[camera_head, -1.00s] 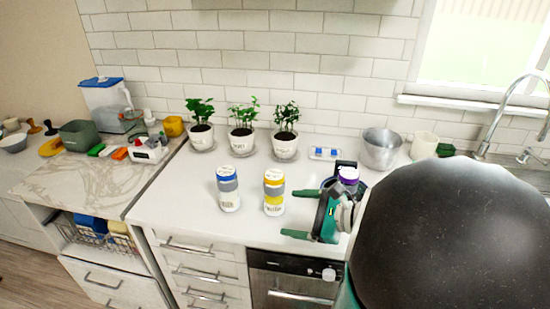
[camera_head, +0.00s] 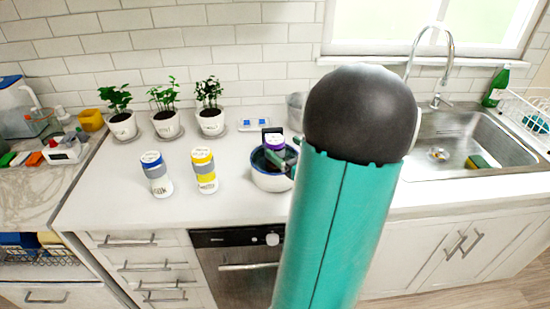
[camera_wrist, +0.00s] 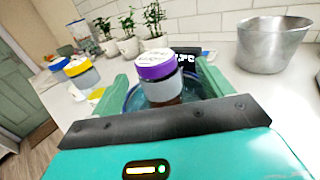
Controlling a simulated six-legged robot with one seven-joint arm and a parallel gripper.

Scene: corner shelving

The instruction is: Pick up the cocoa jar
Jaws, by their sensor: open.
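The purple-lidded jar (camera_head: 273,144) has brown contents in the wrist view (camera_wrist: 160,82), which fits cocoa. It appears to stand in a blue-lined bowl (camera_head: 270,182), its lower part hidden. The blue-lidded jar (camera_head: 157,175) and yellow-lidded jar (camera_head: 205,172) stand apart to its left. My gripper (camera_wrist: 162,76) is open, with one green finger on each side of the purple-lidded jar in the wrist view; contact cannot be told. In the head view my arm mostly hides the gripper.
A black display (camera_wrist: 188,56) stands just behind the purple-lidded jar. A metal pot (camera_wrist: 272,45) is to the right. Potted plants (camera_head: 166,123) line the wall at the back left. The sink (camera_head: 470,135) is at the right. The front left counter is clear.

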